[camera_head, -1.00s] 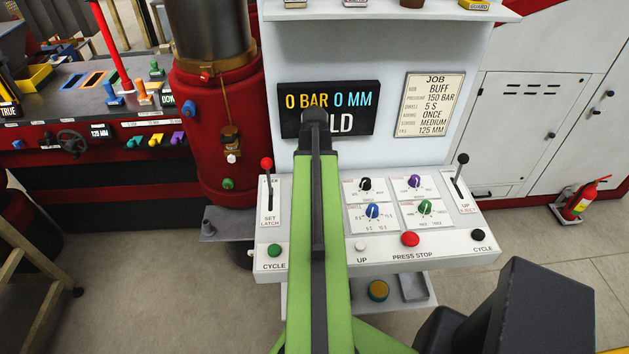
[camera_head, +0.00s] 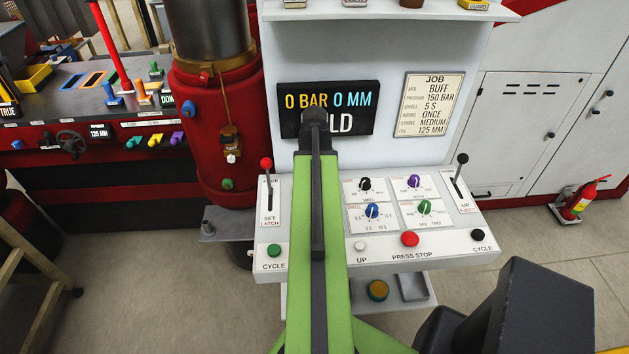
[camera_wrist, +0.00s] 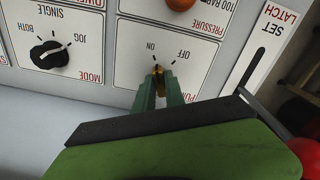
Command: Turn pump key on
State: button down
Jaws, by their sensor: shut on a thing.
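The pump key (camera_wrist: 157,69) is a small brass key on a white panel plate in the wrist view, which shows the panel upside down. ON and OFF labels are printed just above it in the picture, ON left and OFF right. My gripper (camera_wrist: 159,79), with green fingers, is shut on the key. The fingers cover most of it, and I cannot tell which label it points to. The PUMP lettering beside it is partly hidden. In the head view my arm hides the key and gripper.
A black mode knob (camera_wrist: 49,54) and an orange pressure knob (camera_wrist: 181,3) are close by. The red-knobbed set-latch lever (camera_head: 266,164) stands left of my arm. The display (camera_head: 355,95) reads 0 BAR 0 MM. A red stop button (camera_head: 410,239) is on the front strip.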

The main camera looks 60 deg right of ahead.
jog(key=shift+n, duration=0.5)
jog(key=c, duration=1.4)
grip_release()
jog(key=shift+r, duration=0.15)
notch_tip(320, 180, up, 17)
jog(key=p, duration=1.7)
